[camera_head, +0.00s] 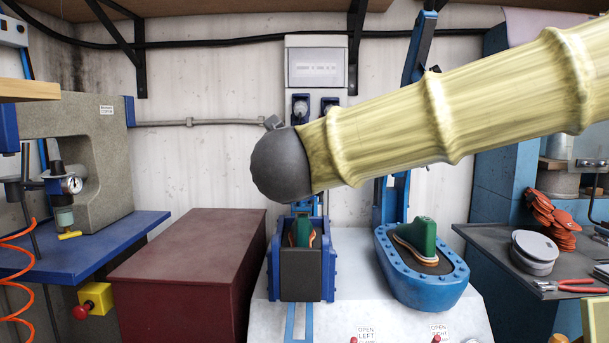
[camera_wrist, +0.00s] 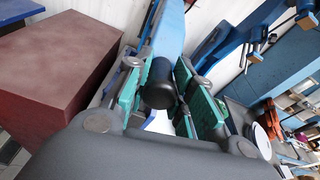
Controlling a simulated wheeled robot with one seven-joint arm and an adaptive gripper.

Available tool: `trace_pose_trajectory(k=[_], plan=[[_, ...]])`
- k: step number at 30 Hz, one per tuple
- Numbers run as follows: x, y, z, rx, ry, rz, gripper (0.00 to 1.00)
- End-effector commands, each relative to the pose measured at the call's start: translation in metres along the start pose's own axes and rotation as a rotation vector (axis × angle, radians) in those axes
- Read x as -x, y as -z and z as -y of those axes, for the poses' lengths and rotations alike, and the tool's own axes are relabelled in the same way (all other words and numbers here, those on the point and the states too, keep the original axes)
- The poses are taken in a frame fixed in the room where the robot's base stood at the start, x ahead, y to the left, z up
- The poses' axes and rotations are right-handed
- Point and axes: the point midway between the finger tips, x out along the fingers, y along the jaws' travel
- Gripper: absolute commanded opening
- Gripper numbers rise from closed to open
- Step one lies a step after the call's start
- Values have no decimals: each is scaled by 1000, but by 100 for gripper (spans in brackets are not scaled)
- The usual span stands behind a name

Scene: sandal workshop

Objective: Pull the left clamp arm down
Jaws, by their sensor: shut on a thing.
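In the wrist view my gripper (camera_wrist: 160,76) has its green-padded fingers on both sides of a black cylindrical handle (camera_wrist: 160,86), shut on it. A blue bar, the left clamp arm (camera_wrist: 169,34), shows right behind the handle. In the head view my arm (camera_head: 430,110) hides the gripper, the handle and most of this clamp arm. Below it stands the left press station (camera_head: 273,268), a blue box with a black block in front and a green last (camera_head: 302,232) inside. The right clamp arm (camera_head: 418,52) stands raised, partly behind my arm.
The right station (camera_head: 428,288) is a blue oval tub with a green last (camera_head: 420,238) over a sandal sole. A dark red box (camera_head: 190,260) stands at left. Red levers (camera_head: 354,340) sit at the front of the white table. A grey side table (camera_head: 500,265) holds tins and pliers.

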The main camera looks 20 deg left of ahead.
Motion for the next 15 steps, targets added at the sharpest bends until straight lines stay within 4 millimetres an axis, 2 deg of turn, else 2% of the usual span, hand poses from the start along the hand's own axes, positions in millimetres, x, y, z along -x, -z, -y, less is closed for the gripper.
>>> trace_pose_trajectory(k=[1,15], plan=[[0,7,-3,4,-4,-4,0],[-1,14,-6,7,-7,-10,0]])
